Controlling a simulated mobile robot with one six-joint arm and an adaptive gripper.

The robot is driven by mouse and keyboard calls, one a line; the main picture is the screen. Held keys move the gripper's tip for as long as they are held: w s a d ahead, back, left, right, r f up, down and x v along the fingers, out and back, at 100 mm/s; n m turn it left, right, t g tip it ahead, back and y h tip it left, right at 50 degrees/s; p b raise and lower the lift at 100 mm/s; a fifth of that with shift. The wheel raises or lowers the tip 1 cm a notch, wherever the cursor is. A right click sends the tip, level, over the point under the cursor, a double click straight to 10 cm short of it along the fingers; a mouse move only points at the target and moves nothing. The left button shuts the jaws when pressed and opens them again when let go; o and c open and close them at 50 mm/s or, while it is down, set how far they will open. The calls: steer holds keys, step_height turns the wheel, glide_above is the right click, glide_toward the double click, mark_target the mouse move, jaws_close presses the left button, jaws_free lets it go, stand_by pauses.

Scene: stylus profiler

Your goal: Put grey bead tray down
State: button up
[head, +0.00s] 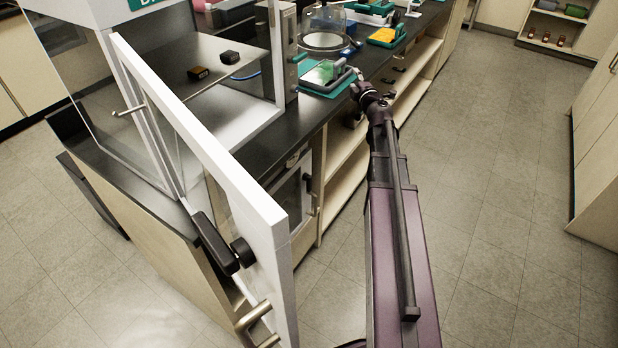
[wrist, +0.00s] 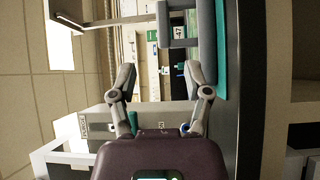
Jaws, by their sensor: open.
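The grey bead tray (head: 338,84) rests on a teal mat (head: 306,88) near the bench's front edge in the head view, with something green on or behind it. My gripper (head: 354,84) is at the tray's right side, and its fingers are small there. In the wrist view my gripper (wrist: 160,75) is open with nothing between its fingers. A grey tray wall (wrist: 205,45) with a grey bar (wrist: 178,43) projecting from it lies just beyond the fingertips, next to the teal mat (wrist: 222,50). The tray's inside is mostly hidden in the wrist view.
A white-framed cabinet door (head: 200,130) stands open at the front left. Two small black blocks (head: 230,57) sit inside the cabinet. A glass dome (head: 325,40) and a yellow-topped teal item (head: 386,36) stand farther along the bench. The floor (head: 490,180) to the right is clear.

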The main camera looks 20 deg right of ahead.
steer(key=s+a+f+m+g+h, duration=0.5)
steer(key=s+a+f+m+g, duration=0.7)
steer(key=m, duration=0.4)
steer(key=s+a+f+g+y, duration=0.3)
steer(key=s+a, duration=0.5)
steer(key=s+a+f+g+y, duration=0.3)
steer(key=s+a+f, duration=0.1)
steer(key=s+a, duration=0.4)
steer(key=shift+s+m, duration=0.25)
steer(key=shift+m, duration=0.05)
